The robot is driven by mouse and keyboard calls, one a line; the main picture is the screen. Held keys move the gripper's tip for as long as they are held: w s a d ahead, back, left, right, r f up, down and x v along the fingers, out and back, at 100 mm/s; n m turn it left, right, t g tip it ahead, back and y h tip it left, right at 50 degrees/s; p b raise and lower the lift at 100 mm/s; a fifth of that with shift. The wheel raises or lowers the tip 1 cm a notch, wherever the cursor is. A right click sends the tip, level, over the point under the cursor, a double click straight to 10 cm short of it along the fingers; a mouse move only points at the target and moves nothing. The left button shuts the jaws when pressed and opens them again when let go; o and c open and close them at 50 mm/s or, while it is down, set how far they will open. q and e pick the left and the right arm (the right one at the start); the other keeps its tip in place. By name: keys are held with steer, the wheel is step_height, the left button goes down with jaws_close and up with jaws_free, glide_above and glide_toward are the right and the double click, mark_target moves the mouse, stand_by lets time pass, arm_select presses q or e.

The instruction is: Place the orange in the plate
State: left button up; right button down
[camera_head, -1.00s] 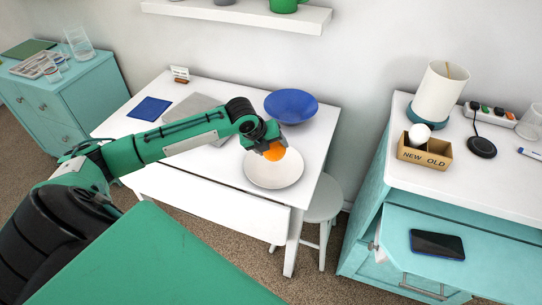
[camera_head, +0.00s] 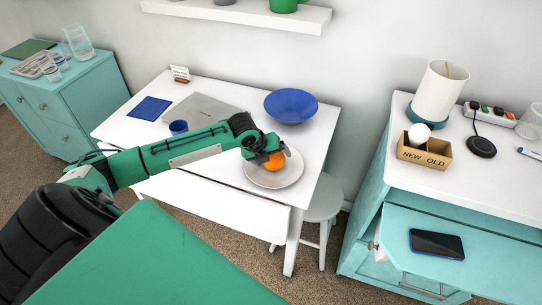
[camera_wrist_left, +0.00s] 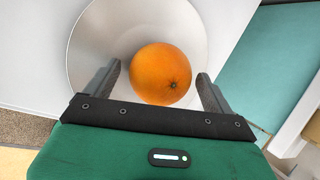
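The orange (camera_head: 275,161) is over the light round plate (camera_head: 291,176) on the white table. In the left wrist view the orange (camera_wrist_left: 161,75) shows against the plate (camera_wrist_left: 92,47) and appears to rest in it. My left gripper (camera_head: 268,155) is low over the plate, around the orange. In the left wrist view its two fingers stand on either side of the orange, with a visible gap on each side, so it is open. The gripper hides part of the orange in the head view. My right gripper is not in view.
A stool (camera_head: 325,200) stands at the right. A teal cabinet has an open drawer (camera_head: 430,270).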

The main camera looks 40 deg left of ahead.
arm_select(q)
steer(key=shift+r, duration=0.2)
steer(key=v, duration=1.2)
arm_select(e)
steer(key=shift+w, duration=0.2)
